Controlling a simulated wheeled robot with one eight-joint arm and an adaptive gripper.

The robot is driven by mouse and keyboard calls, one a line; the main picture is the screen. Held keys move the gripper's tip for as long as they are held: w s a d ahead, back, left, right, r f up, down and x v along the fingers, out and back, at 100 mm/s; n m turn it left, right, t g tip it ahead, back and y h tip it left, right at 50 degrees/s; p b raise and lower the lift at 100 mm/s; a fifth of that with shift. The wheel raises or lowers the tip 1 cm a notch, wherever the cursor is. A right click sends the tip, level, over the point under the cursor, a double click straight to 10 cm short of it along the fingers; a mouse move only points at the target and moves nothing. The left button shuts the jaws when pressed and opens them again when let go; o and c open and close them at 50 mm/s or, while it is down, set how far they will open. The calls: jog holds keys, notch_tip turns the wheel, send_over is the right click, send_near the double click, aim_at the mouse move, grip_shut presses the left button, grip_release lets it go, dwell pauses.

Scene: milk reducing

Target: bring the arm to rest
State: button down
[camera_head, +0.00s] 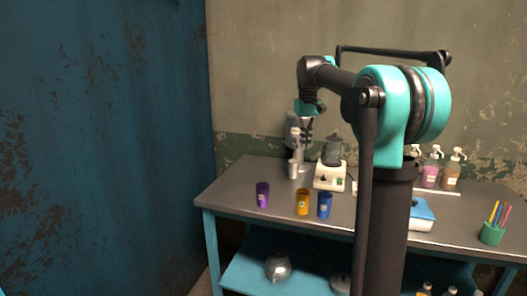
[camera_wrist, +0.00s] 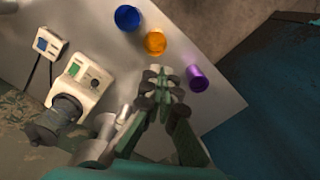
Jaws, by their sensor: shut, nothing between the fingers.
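My arm rises at the right of the head view and bends over to the left. My gripper (camera_head: 307,135) points down above the back of the table (camera_head: 240,176). In the wrist view its fingertips (camera_wrist: 161,71) are together and empty, apart from the cups. A purple cup (camera_head: 262,195), a yellow cup (camera_head: 302,202) and a blue cup (camera_head: 325,205) stand near the table's front edge. The purple cup (camera_wrist: 196,79) appears just right of the fingertips in the wrist view.
A white-based blender (camera_head: 330,175) and a grey metallic device (camera_head: 293,150) stand near the gripper at the back. Pump bottles (camera_head: 431,172) and a pen holder (camera_head: 492,234) are to the right. A blue wall (camera_head: 95,150) stands left. The table's front left is clear.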

jog(key=s+d+f+m+t, duration=0.1)
jog(key=s+d+f+t, duration=0.1)
jog(key=s+f, duration=1.3)
jog(key=s+d+f+m+t, duration=0.1)
jog(key=s+d+f+t, duration=0.1)
jog(key=s+f, duration=1.3)
notch_tip(320, 180, down, 3)
jog(key=shift+s+r, duration=0.1)
jog(key=shift+s, duration=0.05)
